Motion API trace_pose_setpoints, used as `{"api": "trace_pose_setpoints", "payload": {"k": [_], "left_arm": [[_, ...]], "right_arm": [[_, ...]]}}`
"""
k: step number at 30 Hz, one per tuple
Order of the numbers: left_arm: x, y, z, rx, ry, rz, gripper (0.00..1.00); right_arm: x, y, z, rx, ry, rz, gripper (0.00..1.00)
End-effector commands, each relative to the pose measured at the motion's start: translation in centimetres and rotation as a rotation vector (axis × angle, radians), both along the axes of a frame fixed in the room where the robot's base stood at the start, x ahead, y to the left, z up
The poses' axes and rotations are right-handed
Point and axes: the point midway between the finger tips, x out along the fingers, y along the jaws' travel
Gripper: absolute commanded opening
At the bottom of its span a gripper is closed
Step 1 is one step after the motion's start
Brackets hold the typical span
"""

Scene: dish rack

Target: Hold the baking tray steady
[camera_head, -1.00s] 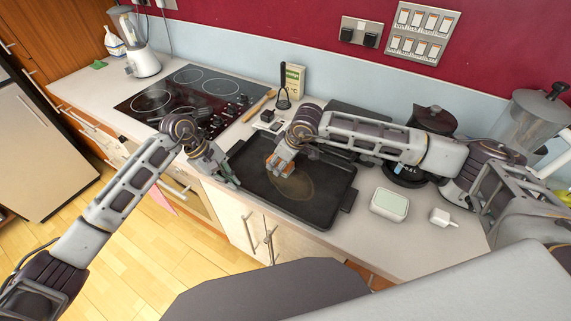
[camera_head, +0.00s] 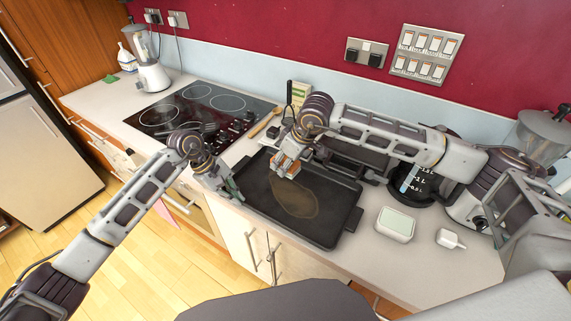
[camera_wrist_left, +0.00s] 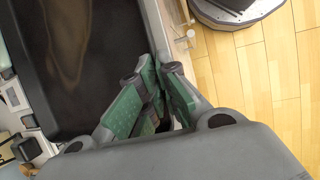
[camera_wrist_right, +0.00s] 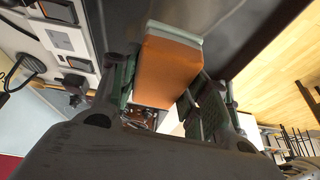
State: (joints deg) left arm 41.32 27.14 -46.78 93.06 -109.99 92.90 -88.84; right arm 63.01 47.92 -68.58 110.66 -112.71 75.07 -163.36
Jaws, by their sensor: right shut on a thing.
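The dark baking tray (camera_head: 260,205) lies on the counter with a brown stain (camera_head: 296,200) on its floor. My left gripper (camera_head: 234,194) is at the tray's left edge. In the left wrist view its green-padded fingers (camera_wrist_left: 152,78) are close together at the tray's rim (camera_wrist_left: 143,30), seemingly pinching it; the exact contact is hidden. My right gripper (camera_head: 287,167) is over the far left part of the tray, beyond the stain. It is shut on an orange sponge with a pale layer (camera_wrist_right: 168,70). I cannot tell whether the sponge touches the tray.
A hob (camera_head: 200,108) is left of the tray, with a wooden spoon (camera_head: 265,122) between. A pale green-topped box (camera_head: 395,224) and a small white cup (camera_head: 449,239) stand to the right. The counter front edge is close to the tray.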

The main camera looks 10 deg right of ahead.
Motion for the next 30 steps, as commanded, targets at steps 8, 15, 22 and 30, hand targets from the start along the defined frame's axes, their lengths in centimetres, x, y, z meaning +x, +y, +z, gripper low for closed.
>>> {"api": "trace_pose_setpoints", "payload": {"k": [8,15,22,30], "left_arm": [[0.0,0.0,0.0,0.001,0.001,0.001,0.00],[0.0,0.0,-0.1,0.001,0.001,0.001,0.00],[0.0,0.0,-0.1,0.001,0.001,0.001,0.00],[0.0,0.1,-0.1,0.001,0.001,0.001,0.00]], "right_arm": [[0.0,0.0,0.0,0.000,0.000,0.000,0.23],[0.0,0.3,0.0,0.000,0.000,0.001,0.23],[-0.4,2.8,0.0,0.001,-0.001,0.003,0.23],[-0.9,5.3,-0.1,0.000,0.000,0.001,0.23]]}}
